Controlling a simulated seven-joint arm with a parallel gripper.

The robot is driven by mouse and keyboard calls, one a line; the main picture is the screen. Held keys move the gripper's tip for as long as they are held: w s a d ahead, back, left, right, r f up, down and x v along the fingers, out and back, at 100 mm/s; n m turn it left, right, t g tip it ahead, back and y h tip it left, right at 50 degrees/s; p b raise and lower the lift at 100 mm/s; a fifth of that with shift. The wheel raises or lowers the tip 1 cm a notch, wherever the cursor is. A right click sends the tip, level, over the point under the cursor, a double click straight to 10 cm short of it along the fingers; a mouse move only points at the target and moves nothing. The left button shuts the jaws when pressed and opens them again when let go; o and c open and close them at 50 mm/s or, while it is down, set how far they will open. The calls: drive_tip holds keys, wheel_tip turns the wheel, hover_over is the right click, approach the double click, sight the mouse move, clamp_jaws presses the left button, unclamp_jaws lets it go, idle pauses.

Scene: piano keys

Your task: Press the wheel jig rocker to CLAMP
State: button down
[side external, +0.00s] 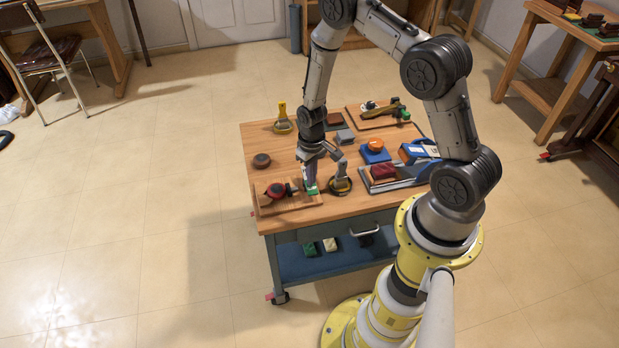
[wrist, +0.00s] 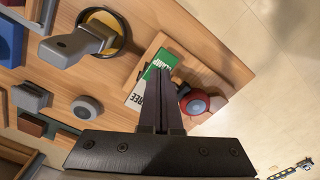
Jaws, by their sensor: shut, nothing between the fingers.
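The wheel jig is a wooden board (side external: 290,204) at the near left corner of the bench, carrying a red round part (side external: 275,191). The red part also shows in the wrist view (wrist: 196,102). The rocker (wrist: 163,57) on the jig has a green half marked CLAMP and a white half marked FREE. Its green side also shows in the side view (side external: 311,190). My gripper (wrist: 163,75) is shut and empty, with its fingertips over the rocker and covering part of it. I cannot tell whether they touch it or which way it is tilted.
A grey lever (wrist: 82,43) on a round black and yellow base stands close beside the jig. A grey knob (wrist: 86,108) is nearby. A blue block with an orange button (side external: 375,147) and a red block (side external: 383,173) lie farther right. Free floor lies beyond the bench edge.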

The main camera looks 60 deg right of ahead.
wheel_tip(320, 180, up, 6)
idle(0.7)
drive_tip(key=w+a+r+n+t, duration=0.1)
drive_tip(key=w+a+r+t, duration=0.15)
drive_tip(key=r, duration=0.95)
drive_tip(key=w+a+r+n+t, duration=0.1)
drive_tip(key=a+r+t, duration=0.2)
drive_tip(key=r, duration=0.9)
drive_tip(key=s+a+r+t, duration=0.2)
drive_tip(key=s+a+r, duration=0.3)
drive_tip(key=s+r, duration=0.55)
drive_tip(key=s+f+n+g, duration=0.1)
drive_tip(key=s+f+g, duration=0.1)
drive_tip(key=s, duration=1)
drive_tip(key=shift+s+a+f, duration=0.15)
drive_tip(key=shift+a+f, duration=0.25)
drive_tip(key=shift+a, duration=0.05)
